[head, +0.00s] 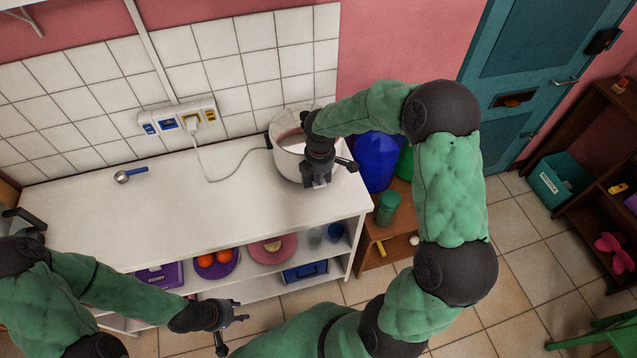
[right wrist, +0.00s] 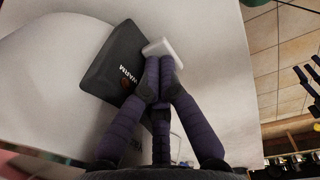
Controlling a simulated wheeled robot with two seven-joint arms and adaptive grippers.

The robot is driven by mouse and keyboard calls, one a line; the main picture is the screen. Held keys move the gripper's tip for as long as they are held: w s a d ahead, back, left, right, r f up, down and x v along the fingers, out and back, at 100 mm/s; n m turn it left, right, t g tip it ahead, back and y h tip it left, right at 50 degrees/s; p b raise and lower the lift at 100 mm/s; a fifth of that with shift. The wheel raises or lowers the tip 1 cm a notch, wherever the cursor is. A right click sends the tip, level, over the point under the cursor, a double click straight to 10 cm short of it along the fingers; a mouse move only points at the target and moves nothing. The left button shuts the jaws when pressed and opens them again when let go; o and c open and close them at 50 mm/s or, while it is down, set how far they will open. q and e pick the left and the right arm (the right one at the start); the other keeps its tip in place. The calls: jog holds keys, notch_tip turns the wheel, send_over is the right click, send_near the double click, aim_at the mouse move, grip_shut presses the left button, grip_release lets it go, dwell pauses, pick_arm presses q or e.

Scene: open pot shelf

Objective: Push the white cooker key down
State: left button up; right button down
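The white cooker (head: 284,163) stands at the right end of the white counter, its top open, partly hidden by my right arm. In the right wrist view, its black panel (right wrist: 112,70) carries the word "WARM". The white cooker key (right wrist: 162,46) sticks out at the panel's right edge. My right gripper (right wrist: 160,64) has its fingertips together right at the key's near edge; I cannot tell whether they touch it. In the head view the right gripper (head: 318,183) is at the cooker's front, hiding the key. My left gripper (head: 236,330) is open and empty before the shelf.
A cord runs from the cooker to a wall socket strip (head: 178,118). A blue-handled scoop (head: 130,174) lies on the counter (head: 95,215). A blue jug (head: 375,160) and a green jar (head: 388,207) stand to the right. The counter's middle is clear.

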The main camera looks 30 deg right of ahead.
pick_arm(q)
jog(key=shift+f, duration=0.1)
pick_arm(e)
jog(key=shift+s+a+f+g, duration=0.2)
jog(key=shift+s+f, duration=0.3)
jog(key=shift+f, duration=0.3)
jog(key=shift+s+a+f+g, duration=0.2)
jog(key=shift+s+f, duration=0.3)
jog(key=shift+f, duration=0.3)
jog(key=shift+w+d+r+p, duration=0.15)
jog(key=shift+w+r+p, duration=0.15)
jog(key=shift+r+p, duration=0.35)
jog(key=shift+w+d+r+p, duration=0.1)
jog(key=shift+w+r+p, duration=0.15)
jog(key=shift+r+p, duration=0.4)
jog(key=shift+w+d+r+p, duration=0.1)
jog(key=shift+w+r+p, duration=0.2)
jog(key=shift+p, duration=0.15)
jog(key=shift+w+r+p, duration=0.1)
jog(key=shift+r+p, duration=0.75)
jog(key=shift+r, duration=0.45)
pick_arm(q)
jog(key=r, duration=0.3)
jog(key=w+r, duration=0.1)
jog(key=shift+d+r, duration=0.25)
jog(key=shift+r, duration=0.05)
pick_arm(e)
jog(key=shift+r, duration=0.1)
